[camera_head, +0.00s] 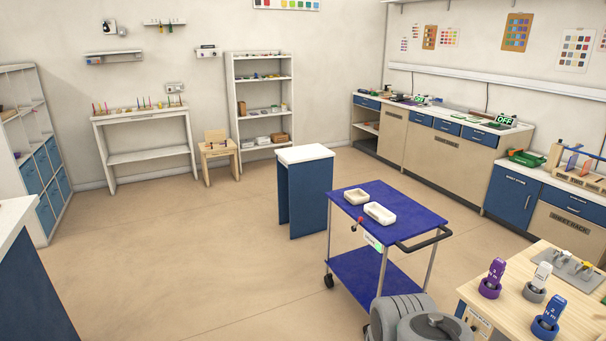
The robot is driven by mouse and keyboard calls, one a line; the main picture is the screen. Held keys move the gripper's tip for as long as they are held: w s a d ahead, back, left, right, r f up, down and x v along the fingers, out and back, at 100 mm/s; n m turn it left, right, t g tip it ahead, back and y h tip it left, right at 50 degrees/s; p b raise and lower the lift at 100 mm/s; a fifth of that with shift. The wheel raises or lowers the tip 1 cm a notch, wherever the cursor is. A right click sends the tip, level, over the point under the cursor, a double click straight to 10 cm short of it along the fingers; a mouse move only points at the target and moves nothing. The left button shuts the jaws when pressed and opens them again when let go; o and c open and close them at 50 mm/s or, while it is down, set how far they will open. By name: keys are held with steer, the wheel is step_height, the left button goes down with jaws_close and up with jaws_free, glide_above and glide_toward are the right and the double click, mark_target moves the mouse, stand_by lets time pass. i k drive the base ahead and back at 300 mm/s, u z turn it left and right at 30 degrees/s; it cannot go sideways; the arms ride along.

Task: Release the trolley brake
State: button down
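The trolley (343,206) stands right of the middle, with a blue top, a blue lower shelf (352,266) and thin metal legs. A black push handle (424,239) is on its right end. A small lever with a red knob (360,219) sits at the near left edge of the top, beside a pale green and white label (373,243) too small to read. I cannot tell the brake's state from it. Two white trays (381,213) rest on the top. My gripper is not in view; grey rounded parts of my arm show at the bottom, over the trolley's near lower corner.
A white-topped blue stand (304,154) is just behind the trolley. A wooden table (577,323) with several tools is at the front right. Counters line the right wall. A white worktop (12,214) is at the left edge. The floor (190,255) left of the trolley is clear.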

mark_target(354, 229)
steer(key=u, duration=0.05)
steer(key=i, duration=2.65)
